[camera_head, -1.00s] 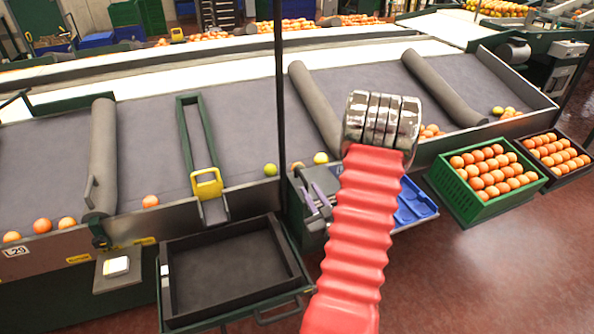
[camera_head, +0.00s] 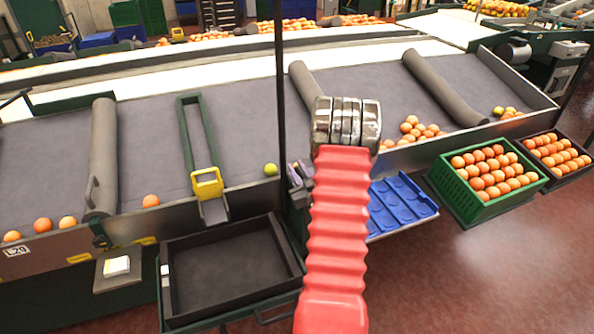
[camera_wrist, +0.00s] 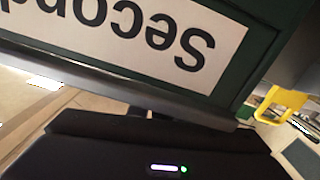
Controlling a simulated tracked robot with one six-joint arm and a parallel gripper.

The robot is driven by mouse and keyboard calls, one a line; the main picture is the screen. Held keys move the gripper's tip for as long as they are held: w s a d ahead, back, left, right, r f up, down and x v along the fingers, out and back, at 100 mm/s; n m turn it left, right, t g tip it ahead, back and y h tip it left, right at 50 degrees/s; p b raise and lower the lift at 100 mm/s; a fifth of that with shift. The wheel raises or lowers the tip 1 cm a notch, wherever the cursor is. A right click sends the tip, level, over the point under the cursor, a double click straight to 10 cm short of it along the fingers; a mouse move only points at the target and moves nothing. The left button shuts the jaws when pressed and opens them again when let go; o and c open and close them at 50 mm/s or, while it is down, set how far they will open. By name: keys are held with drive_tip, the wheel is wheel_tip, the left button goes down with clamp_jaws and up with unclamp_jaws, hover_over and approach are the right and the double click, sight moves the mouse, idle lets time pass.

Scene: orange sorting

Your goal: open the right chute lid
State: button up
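I cannot make out the right chute lid for sure in the head view; my red ribbed arm sleeve and chrome rings cover that part of the sorting table. One chute with a green frame and a yellow handle (camera_head: 207,184) shows left of the black post. A yellow part (camera_wrist: 287,103) also shows at the right of the wrist view; I cannot tell which lid it belongs to. Grey and purple parts, seemingly of my gripper (camera_head: 298,174), show just left of my arm near the table's front edge. Its fingertips are mostly hidden, and no hold on anything is visible.
An empty black tray (camera_head: 180,305) stands in front of the left chute. A blue tray (camera_head: 403,205) and a green crate (camera_head: 443,180) of oranges are to the right. A black post (camera_head: 280,95) rises beside my arm. An upside-down sign (camera_wrist: 115,45) fills the upper wrist view.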

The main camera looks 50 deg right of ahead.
drive_tip(key=shift+c, duration=0.4)
clamp_jaws()
drive_tip(key=shift+r, duration=0.15)
